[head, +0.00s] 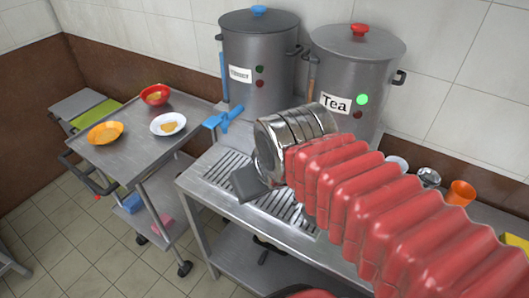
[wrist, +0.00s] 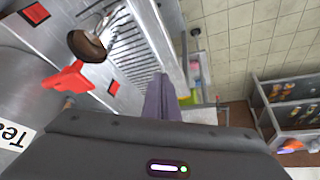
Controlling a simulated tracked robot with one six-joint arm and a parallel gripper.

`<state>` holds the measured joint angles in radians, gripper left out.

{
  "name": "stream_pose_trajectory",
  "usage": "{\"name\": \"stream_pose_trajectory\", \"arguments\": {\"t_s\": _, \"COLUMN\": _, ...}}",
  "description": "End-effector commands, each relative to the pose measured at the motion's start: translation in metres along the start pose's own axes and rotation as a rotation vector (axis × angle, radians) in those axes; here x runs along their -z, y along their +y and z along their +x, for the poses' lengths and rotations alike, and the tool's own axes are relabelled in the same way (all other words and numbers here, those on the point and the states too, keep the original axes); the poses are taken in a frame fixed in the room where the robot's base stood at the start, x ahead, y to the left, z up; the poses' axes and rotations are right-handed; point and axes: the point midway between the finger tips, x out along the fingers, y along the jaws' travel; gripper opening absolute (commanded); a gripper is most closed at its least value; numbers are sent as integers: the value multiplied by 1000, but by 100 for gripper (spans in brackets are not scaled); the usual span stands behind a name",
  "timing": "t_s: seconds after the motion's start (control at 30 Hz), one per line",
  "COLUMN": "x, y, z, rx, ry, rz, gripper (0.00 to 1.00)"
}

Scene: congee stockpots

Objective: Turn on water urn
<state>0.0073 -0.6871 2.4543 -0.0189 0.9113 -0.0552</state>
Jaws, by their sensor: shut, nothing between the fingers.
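The water urn (head: 262,60) is a grey metal urn with a blue lid knob, at the back of the counter in the head view. Its label is partly blurred. Its green button (head: 260,69) and red button (head: 260,84) both look dark. Its blue tap (head: 225,118) sticks out over the counter. The tea urn (head: 340,75) stands to its right, with a bright green light (head: 362,99). My gripper (head: 245,182) is shut and empty, over the drip grate in front of the urns, apart from the buttons. Its fingers (wrist: 162,95) are together in the wrist view.
A red tap (wrist: 68,80) lies close to my gripper in the wrist view. A steel cart (head: 135,140) with bowls and a plate stands left of the counter. An orange cup (head: 461,193) stands at the right. The drip grate (head: 228,168) is bare on its left.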

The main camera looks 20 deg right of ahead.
Motion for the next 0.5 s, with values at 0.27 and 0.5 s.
{"name": "stream_pose_trajectory", "arguments": {"t_s": 0.27, "x": 40, "y": 19, "z": 16, "rx": -54, "ry": -91, "rz": -149, "gripper": 0}}
{"name": "stream_pose_trajectory", "arguments": {"t_s": 0.5, "x": 76, "y": 33, "z": 38, "rx": -93, "ry": -177, "rz": -296, "gripper": 0}}
